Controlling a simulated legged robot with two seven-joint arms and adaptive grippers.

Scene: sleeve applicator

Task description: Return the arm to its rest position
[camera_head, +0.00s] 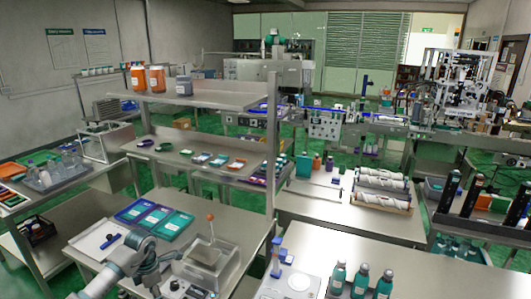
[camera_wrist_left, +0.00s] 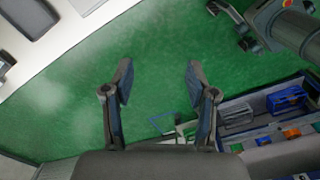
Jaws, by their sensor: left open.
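My left gripper (camera_wrist_left: 159,84) is open and empty in the left wrist view. Its two dark fingers stand wide apart over bare green floor (camera_wrist_left: 150,45), with nothing between them. In the head view a grey arm (camera_head: 110,272) comes in at the lower left, in front of the near workbench. I cannot make out its fingers clearly there. My right gripper is in neither view.
The near bench holds teal trays (camera_head: 172,225), a white board (camera_head: 97,240) and a clear box (camera_head: 210,262). Green bottles (camera_head: 360,281) stand on the front right bench. In the wrist view, a white surface edge (camera_wrist_left: 60,55) and a bin of parts (camera_wrist_left: 262,122) flank the floor.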

